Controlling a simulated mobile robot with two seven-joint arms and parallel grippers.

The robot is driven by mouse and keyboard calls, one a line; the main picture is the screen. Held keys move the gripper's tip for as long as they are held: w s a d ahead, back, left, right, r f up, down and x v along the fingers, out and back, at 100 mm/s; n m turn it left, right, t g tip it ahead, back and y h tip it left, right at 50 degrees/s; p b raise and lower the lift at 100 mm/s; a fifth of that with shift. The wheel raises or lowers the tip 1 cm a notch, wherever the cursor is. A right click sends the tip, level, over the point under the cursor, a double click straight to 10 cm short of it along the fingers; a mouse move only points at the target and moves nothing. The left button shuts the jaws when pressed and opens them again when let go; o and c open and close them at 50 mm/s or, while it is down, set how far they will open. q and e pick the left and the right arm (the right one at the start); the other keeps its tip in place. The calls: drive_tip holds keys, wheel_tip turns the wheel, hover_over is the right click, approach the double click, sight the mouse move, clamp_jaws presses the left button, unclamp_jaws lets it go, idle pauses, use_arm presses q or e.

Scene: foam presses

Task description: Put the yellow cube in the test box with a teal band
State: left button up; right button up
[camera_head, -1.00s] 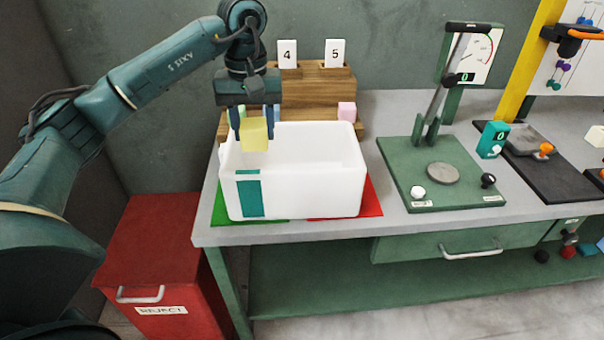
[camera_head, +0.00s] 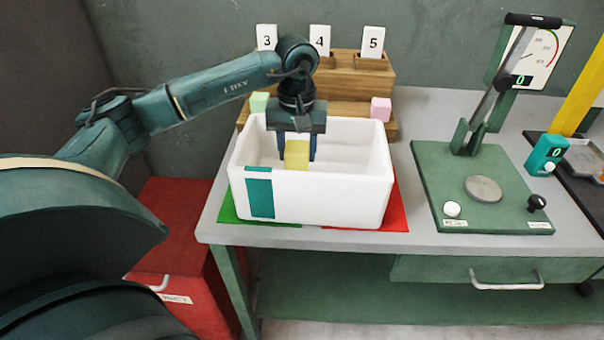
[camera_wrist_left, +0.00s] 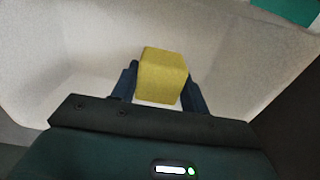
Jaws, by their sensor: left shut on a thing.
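The yellow cube (camera_head: 297,154) is held between the fingers of my left gripper (camera_head: 297,150), which is shut on it. The cube is over the open white test box (camera_head: 330,200), at about the height of its rim and within its walls. The box has a teal band (camera_head: 260,196) on the left of its front wall. In the left wrist view the cube (camera_wrist_left: 162,76) sits between the dark fingers, with the white box interior (camera_wrist_left: 90,50) around it. I cannot tell the exact gap to the box floor. My right gripper is not in view.
The box stands on a green mat (camera_head: 232,212) and a red mat (camera_head: 396,205). Behind it is a wooden stepped rack (camera_head: 345,75) with number cards, a green cube (camera_head: 259,102) and a pink cube (camera_head: 381,109). A green press (camera_head: 480,200) stands right. A red reject bin (camera_head: 190,215) is at left.

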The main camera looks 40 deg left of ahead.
sight(297, 146)
use_arm(q)
drive_tip(key=shift+f, duration=2.85)
drive_tip(key=shift+f, duration=0.2)
drive_tip(key=o, duration=1)
drive_tip(key=shift+r, duration=0.1)
drive_tip(key=shift+c, duration=0.2)
wheel_tip(297, 146, up, 12)
drive_tip(key=shift+r+b, duration=0.15)
drive_tip(key=shift+b, duration=0.25)
